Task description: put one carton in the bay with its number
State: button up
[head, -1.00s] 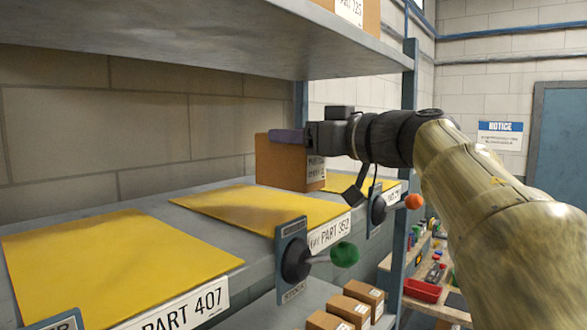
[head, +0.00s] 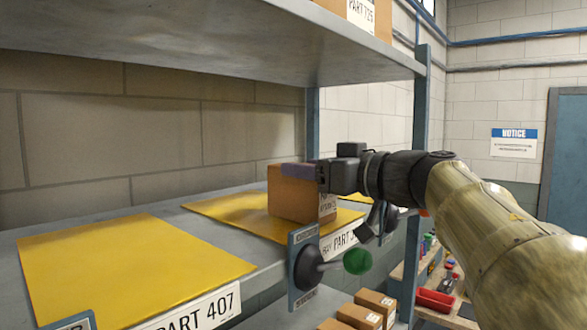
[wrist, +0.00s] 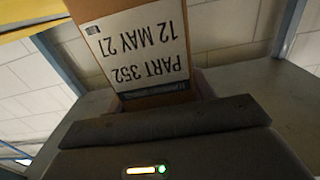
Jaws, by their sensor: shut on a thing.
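A brown carton (head: 292,196) is held in my gripper (head: 300,171), which is shut on its upper part. In the wrist view the carton's white label (wrist: 140,45) reads PART 352, 12 MAY, upside down. In the head view the carton is upright over the right part of the middle yellow mat (head: 225,209). I cannot tell whether its base touches the mat. The label below that mat (head: 338,243) shows PART 3; the rest is hidden behind my gripper's hanging part. The nearer empty yellow mat (head: 130,265) has the label PART 407 (head: 197,312).
An upper shelf (head: 230,45) hangs above. A blue post (head: 420,130) stands behind my wrist. Several cartons (head: 373,303) lie on the lower shelf.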

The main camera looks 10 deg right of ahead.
jog(key=o, duration=1.4)
jog(key=shift+f, duration=0.1)
jog(key=b+v, duration=0.2)
jog(key=v, duration=1)
jog(key=shift+b, duration=0.4)
